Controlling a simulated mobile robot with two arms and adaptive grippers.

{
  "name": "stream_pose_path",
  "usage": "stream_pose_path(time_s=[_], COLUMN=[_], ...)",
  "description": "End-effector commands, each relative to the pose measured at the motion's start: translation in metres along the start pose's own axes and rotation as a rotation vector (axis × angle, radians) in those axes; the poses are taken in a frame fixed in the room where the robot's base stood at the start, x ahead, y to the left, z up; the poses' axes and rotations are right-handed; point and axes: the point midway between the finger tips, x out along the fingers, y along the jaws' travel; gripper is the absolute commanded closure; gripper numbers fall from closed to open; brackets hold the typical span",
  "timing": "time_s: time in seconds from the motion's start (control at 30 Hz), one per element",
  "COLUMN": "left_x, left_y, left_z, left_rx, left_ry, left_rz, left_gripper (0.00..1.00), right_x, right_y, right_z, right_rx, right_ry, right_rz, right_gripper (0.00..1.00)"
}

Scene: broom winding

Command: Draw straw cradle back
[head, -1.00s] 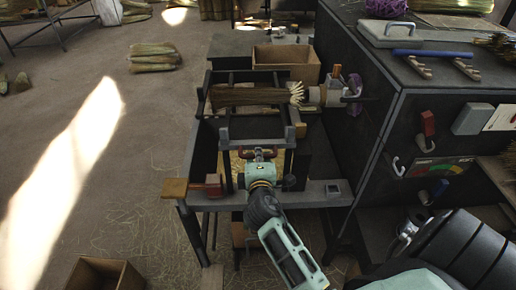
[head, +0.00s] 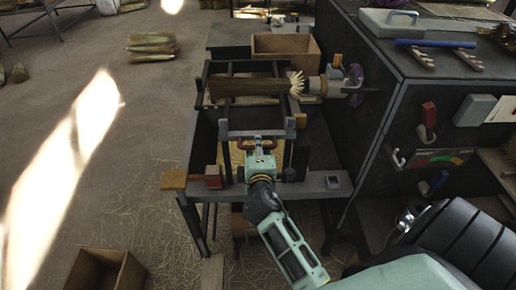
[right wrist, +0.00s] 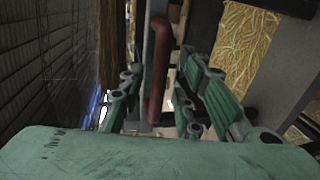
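The straw cradle (head: 222,127) is a dark metal frame on the bench. A bundle of brown straw (head: 245,87) lies across it, with its pale splayed end at the chuck on the right. A red handle (head: 243,145) is on the cradle's front bar. My right gripper (head: 260,148) is at this handle, partly covering it in the head view. In the right wrist view, the red handle (right wrist: 157,85) stands between its two green fingers, which are apart with a gap showing beside the handle. My left gripper is not in view.
The dark machine cabinet (head: 400,110) stands close on the right, with a gauge and hooks. A wooden block (head: 174,180) and red clamp (head: 213,176) sit at the bench's front left. An open box (head: 285,46) is behind the cradle.

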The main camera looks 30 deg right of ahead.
Motion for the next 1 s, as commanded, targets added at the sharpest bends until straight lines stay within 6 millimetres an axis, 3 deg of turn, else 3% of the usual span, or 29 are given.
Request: stream_pose_path(time_s=[0.5,1.0], left_x=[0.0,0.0], left_y=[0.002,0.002], left_z=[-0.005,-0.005], left_rx=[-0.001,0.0], left_ry=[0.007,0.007], left_rz=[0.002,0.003], left_gripper=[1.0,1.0], right_x=[-0.07,-0.075], right_y=[-0.002,-0.001], right_z=[-0.001,0.0], right_rx=[0.001,0.0], right_ry=[0.001,0.0], right_rz=[-0.003,-0.002], right_gripper=[0.69,0.69])
